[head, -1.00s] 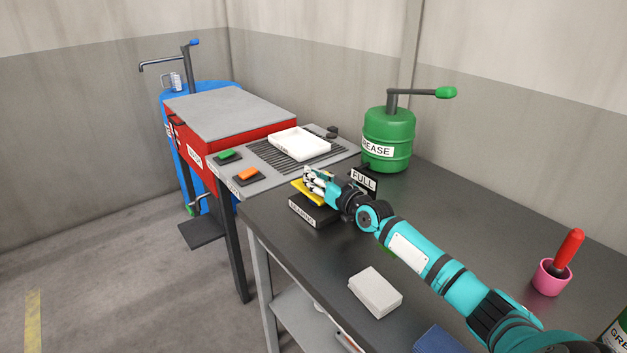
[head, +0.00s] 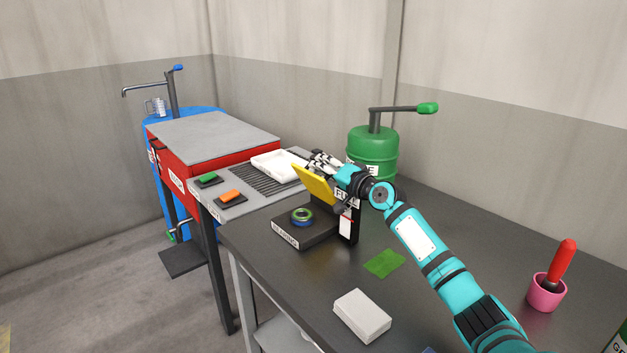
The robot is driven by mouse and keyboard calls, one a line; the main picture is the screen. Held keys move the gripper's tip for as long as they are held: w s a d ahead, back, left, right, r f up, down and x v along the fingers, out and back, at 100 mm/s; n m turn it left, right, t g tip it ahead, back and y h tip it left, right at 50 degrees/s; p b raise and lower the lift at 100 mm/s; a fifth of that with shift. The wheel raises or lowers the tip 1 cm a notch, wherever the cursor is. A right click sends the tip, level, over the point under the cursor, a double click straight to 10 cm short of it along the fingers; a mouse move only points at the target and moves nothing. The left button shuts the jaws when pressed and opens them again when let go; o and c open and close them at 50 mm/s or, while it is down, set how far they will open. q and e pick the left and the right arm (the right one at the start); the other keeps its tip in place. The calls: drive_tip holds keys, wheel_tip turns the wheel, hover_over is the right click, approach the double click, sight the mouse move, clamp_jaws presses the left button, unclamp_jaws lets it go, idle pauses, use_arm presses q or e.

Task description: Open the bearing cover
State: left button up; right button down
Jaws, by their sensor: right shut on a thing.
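The bearing cover is a yellow plate (head: 313,184). It stands tilted up above the black bearing base (head: 287,235), on its right side. A ring-shaped bearing (head: 301,216), green and blue, lies uncovered on the base. My right gripper (head: 318,165) is shut on the yellow cover at its upper edge. Its fingers are partly hidden behind the cover. My left gripper is not in view.
A sign post (head: 347,222) stands just right of the base, partly hidden by my right arm. A green grease drum (head: 373,150) stands behind it.

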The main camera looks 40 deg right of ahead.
drive_tip(key=d+f+m+b, duration=0.1)
drive_tip(key=d+m, duration=0.6)
drive_tip(key=m, duration=0.1)
drive_tip(key=shift+w+d+f+b, duration=0.3)
drive_tip(key=shift+d+f+b, duration=0.05)
drive_tip(key=shift+f+b, duration=0.05)
idle(0.3)
drive_tip(key=c, duration=1.4)
unclamp_jaws()
drive_tip(key=shift+d, duration=0.1)
drive_tip(key=shift+o, duration=0.2)
